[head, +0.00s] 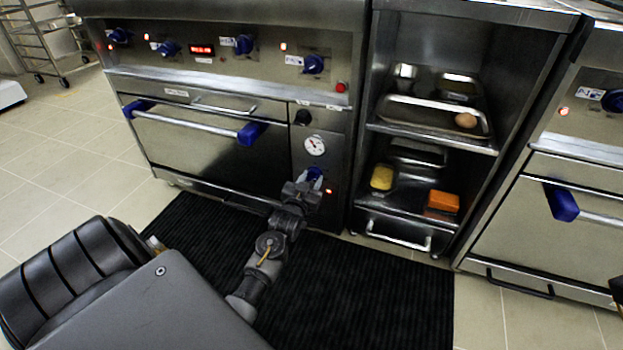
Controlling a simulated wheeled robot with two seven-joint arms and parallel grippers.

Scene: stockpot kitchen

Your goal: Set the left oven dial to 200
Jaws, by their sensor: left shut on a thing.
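The left oven (205,145) is a steel range with a blue-ended door handle. The dial's marks and setting are too small and hidden to read. A small red light (329,191) glows beside it.
Several blue knobs line the range's upper panel. An open steel shelf unit (366,125) with trays, a yellow item (382,177) and an orange block (443,201) stands right of the oven. A second oven (555,240) is farther right. A black ribbed mat (370,295) covers the floor in front.

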